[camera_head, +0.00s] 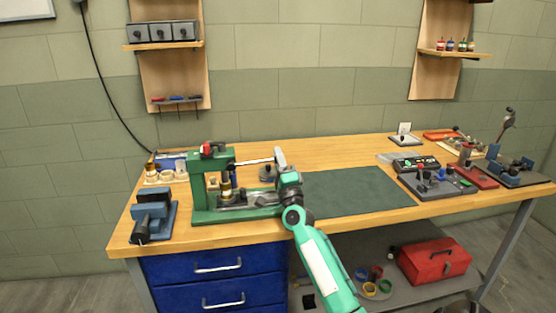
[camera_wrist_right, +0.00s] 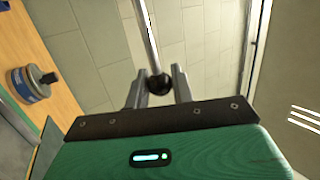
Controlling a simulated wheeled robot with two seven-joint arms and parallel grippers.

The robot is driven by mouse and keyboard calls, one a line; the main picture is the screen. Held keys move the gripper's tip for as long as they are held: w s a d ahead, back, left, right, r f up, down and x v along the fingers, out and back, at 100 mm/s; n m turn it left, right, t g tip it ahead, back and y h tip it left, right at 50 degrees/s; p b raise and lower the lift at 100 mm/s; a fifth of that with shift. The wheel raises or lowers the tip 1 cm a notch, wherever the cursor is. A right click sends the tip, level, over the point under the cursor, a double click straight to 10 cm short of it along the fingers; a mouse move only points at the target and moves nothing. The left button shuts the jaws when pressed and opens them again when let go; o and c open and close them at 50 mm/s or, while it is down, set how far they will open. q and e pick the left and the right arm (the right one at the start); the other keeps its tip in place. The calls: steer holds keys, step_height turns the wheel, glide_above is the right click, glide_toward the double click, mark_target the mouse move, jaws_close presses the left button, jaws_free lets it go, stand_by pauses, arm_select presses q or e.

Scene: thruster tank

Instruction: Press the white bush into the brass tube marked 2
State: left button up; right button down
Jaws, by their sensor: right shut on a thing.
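A green press (camera_head: 198,190) stands on the left half of the workbench, with its lever (camera_head: 252,162) reaching right, nearly level. My right gripper (camera_head: 278,158) is at the lever's end. In the right wrist view, its fingers (camera_wrist_right: 157,88) are shut on the dark ball knob (camera_wrist_right: 158,83) of the lever rod (camera_wrist_right: 151,40). A brass tube (camera_head: 227,191) stands upright under the press ram. Its mark is too small to read. I cannot make out the white bush for certain at the tube's top. My left gripper is not in view.
A blue vise (camera_head: 150,213) sits at the bench's front left corner. Pale rings and a brass piece lie in a tray (camera_head: 165,178) behind it. A dark green mat (camera_head: 355,193) right of the press is bare. Fixtures and tools (camera_head: 440,180) crowd the right end.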

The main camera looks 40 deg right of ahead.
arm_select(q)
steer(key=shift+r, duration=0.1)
arm_select(e)
steer(key=shift+f, duration=0.3)
steer(key=c, duration=1.2)
jaws_free()
steer(key=shift+r, duration=0.1)
steer(key=shift+s, duration=0.2)
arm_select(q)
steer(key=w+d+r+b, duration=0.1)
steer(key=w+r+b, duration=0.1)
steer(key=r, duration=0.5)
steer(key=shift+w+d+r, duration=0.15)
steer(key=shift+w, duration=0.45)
arm_select(e)
steer(key=v, duration=1.3)
steer(key=shift+s+f, duration=0.15)
steer(key=shift+f, duration=0.1)
steer(key=shift+a, duration=0.1)
